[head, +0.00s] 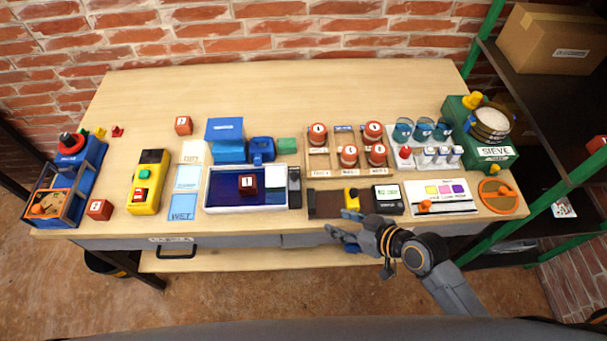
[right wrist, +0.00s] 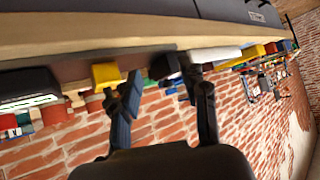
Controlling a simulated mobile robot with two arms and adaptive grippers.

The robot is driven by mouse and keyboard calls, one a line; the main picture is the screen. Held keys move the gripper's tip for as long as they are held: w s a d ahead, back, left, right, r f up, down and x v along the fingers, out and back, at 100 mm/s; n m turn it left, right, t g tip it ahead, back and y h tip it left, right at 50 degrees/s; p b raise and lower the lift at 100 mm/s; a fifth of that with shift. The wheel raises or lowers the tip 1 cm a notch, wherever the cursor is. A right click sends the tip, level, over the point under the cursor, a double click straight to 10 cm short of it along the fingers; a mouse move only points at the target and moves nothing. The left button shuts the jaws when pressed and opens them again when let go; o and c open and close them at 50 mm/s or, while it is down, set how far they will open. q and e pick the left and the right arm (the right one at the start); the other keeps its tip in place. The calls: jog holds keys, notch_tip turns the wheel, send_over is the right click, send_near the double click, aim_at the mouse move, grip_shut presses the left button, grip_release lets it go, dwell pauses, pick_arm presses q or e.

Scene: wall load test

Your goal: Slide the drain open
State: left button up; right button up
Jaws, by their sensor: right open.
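A white-rimmed tray (head: 212,209) with a dark blue inside holds a dark red numbered cube (head: 247,184). A black and grey block (head: 294,187) stands at its right end; I cannot tell whether this is the drain. To its right, a yellow block (head: 351,194) sits on a dark brown strip (head: 325,203) near the table's front edge. My right gripper (head: 340,225) is open and empty, just in front of that edge below the strip. In the right wrist view, the picture is upside down; the yellow block (right wrist: 105,74) shows beside the left finger of my gripper (right wrist: 166,92). My left gripper is not in view.
A black scale-like box (head: 388,200) and a white colour panel (head: 440,196) lie right of the strip. Red-topped jars (head: 348,155) stand behind. A drawer handle (head: 176,252) sticks out at the front left. The table's back is clear.

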jog(key=w+r+n+t+y, duration=0.1)
jog(key=w+r+t+y, duration=0.15)
jog(key=r, duration=0.25)
jog(key=p, duration=0.2)
send_near(295, 176)
jog(key=shift+g, duration=0.25)
jog(key=x, duration=0.8)
jog(key=shift+w+r, duration=0.1)
jog(key=shift+w, duration=0.15)
jog(key=shift+h, duration=0.25)
grip_shut()
